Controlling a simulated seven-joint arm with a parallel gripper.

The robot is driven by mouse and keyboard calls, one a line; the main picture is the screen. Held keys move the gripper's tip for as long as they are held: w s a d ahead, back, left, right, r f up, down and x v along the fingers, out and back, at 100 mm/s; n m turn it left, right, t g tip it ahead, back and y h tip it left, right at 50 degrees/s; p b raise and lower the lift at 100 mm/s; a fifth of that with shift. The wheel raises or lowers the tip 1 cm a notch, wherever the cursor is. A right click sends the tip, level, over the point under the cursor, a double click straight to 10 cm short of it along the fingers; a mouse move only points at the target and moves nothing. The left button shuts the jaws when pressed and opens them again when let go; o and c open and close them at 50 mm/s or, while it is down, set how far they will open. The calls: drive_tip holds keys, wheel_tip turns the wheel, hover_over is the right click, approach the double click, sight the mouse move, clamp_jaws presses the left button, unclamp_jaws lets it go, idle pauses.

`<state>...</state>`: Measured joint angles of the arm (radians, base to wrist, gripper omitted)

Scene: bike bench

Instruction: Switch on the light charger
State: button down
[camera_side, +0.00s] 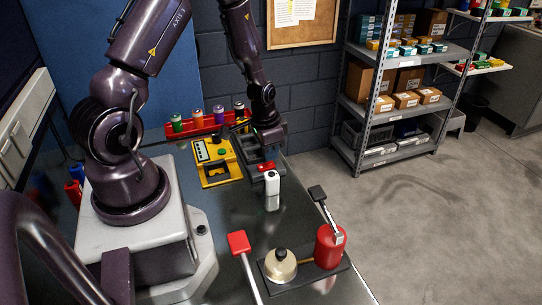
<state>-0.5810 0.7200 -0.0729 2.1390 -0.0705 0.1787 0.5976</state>
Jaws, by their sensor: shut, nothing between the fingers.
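My gripper (267,150) points down at the far right part of the bench, its fingers small and dark against what lies behind. It is shut and empty. Just below it is a dark grey unit with a red part (266,167) on it; I cannot tell for sure whether this is the light charger. To the left is a yellow device (217,174) with a pale panel and a green round button (222,152). It may be the charger instead. Whether my fingers touch the dark unit cannot be told. No lit lamp can be made out.
A white bottle (272,183) stands just in front of the dark unit. A red rack (184,132) with several colored rolls is behind. Nearer are a red-headed tool (239,243), a cream round pot (281,266) and a red can (329,247).

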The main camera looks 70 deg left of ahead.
drive_tip(key=shift+w+f, duration=0.15)
drive_tip(key=shift+f, duration=0.7)
